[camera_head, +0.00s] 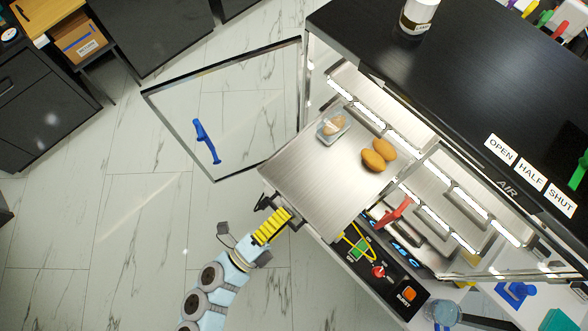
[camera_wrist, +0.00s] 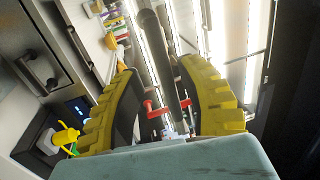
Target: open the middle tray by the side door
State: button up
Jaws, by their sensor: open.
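The side door (camera_head: 237,108), a glass panel in a metal frame with a blue handle (camera_head: 206,141), stands swung open at the left of the warming cabinet. A metal tray (camera_head: 300,170) sticks out of the cabinet through that side; I cannot tell its level for sure. It carries a clear small dish (camera_head: 333,125) and two brown rolls (camera_head: 378,154). My gripper (camera_head: 277,217), with yellow ribbed fingers, is open at the tray's outer lower-left edge. In the wrist view a grey bar (camera_wrist: 163,65) lies between the spread fingers; contact is unclear.
A red handle (camera_head: 395,212) is on the cabinet's front. A control panel with an orange button (camera_head: 408,294) lies below. The black countertop (camera_head: 430,60) holds a jar (camera_head: 417,17) and OPEN, HALF and SHUT labels. The marble floor (camera_head: 130,230) at left is clear.

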jog(key=v, duration=0.8)
jog(key=shift+s+a, duration=0.25)
jog(key=shift+s, duration=0.1)
